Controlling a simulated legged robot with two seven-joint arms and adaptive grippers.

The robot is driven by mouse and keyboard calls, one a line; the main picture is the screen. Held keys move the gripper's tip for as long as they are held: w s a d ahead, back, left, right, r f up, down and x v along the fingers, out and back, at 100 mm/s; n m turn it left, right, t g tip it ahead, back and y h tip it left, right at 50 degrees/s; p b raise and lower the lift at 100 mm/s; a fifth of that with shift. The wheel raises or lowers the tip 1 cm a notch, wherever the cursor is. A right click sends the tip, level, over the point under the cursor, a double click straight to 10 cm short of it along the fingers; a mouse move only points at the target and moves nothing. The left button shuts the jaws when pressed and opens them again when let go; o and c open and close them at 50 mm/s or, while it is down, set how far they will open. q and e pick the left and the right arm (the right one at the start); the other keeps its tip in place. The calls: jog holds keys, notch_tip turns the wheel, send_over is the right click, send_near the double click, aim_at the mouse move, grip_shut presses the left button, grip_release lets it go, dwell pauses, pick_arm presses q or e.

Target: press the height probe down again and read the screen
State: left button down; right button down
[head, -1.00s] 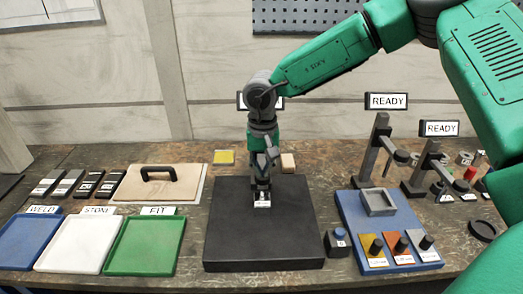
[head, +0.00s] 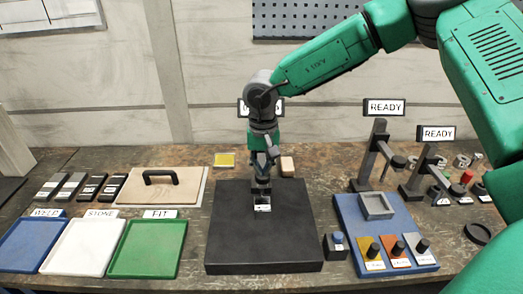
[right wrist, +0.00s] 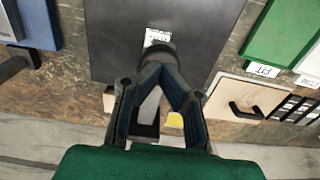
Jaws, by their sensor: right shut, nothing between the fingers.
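The height probe stands on the black plate (head: 225,225), mostly hidden behind my right arm. Its screen (head: 243,108) peeks out on both sides of my wrist; its reading is covered and cannot be read. My right gripper (head: 262,182) points down over the plate, shut with nothing held. Its fingertips meet at a dark round part (right wrist: 158,52), probably the probe; whether they touch it is unclear. Just beyond is a small pale labelled piece (head: 263,208) on the plate, also in the right wrist view (right wrist: 157,37). My left gripper is not in view.
Blue, white and green trays (head: 146,250) lie left. A board with a black handle (head: 160,190) lies behind them. Right are a button box (head: 336,247), a blue fixture (head: 350,225) and two stands with READY screens (head: 386,107). The plate's front is clear.

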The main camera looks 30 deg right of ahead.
jog(key=shift+r+p, duration=0.3)
jog(key=shift+r, duration=0.15)
jog(key=shift+r+p, duration=0.4)
jog(key=shift+r, duration=2.35)
jog(key=shift+r, duration=0.15)
notch_tip(320, 180, up, 12)
jog(key=shift+f, duration=0.2)
jog(key=shift+d, duration=0.1)
